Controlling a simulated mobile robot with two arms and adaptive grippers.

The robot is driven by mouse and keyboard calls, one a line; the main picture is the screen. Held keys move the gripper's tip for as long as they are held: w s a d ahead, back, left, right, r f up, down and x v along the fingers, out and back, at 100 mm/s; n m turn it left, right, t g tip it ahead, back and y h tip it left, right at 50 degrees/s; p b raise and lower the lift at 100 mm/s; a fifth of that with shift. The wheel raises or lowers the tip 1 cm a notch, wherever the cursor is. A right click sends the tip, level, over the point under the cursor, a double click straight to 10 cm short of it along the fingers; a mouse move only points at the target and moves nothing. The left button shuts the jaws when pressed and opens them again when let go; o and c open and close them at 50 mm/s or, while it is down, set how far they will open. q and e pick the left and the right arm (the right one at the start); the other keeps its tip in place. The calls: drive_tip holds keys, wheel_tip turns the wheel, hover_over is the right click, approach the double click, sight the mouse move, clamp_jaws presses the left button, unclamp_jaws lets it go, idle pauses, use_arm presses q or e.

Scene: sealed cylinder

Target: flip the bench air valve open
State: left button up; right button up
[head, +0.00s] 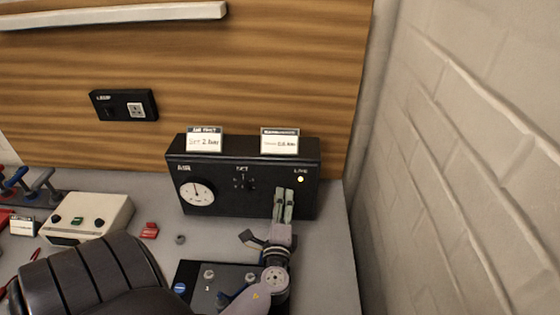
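The bench air unit (231,203) is a black box at the back of the bench. Its face carries a white round gauge (197,192) marked AIR, a small dark knob (250,184) in the middle, and a pale lit lamp (300,179) under a LINE label.
Two cards (204,141) (280,141) stand on the box. A beige box (86,219), red piece (150,230) and grey ring (180,239) are left. A brick wall (470,150) rises right.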

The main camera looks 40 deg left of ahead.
use_arm(q)
drive_tip(key=c, duration=0.7)
drive_tip(key=n+b, duration=0.1)
drive_tip(key=b, duration=0.1)
drive_tip(key=n+b, duration=0.1)
drive_tip(key=shift+s+a+f+n+b, duration=0.2)
drive_tip(key=shift+n+b, duration=0.1)
drive_tip(key=shift+b, duration=0.1)
drive_tip(key=shift+r+n, duration=0.25)
drive_tip(key=shift+n, duration=0.05)
drive_tip(key=o, duration=1.2)
drive_tip(key=shift+c, duration=0.2)
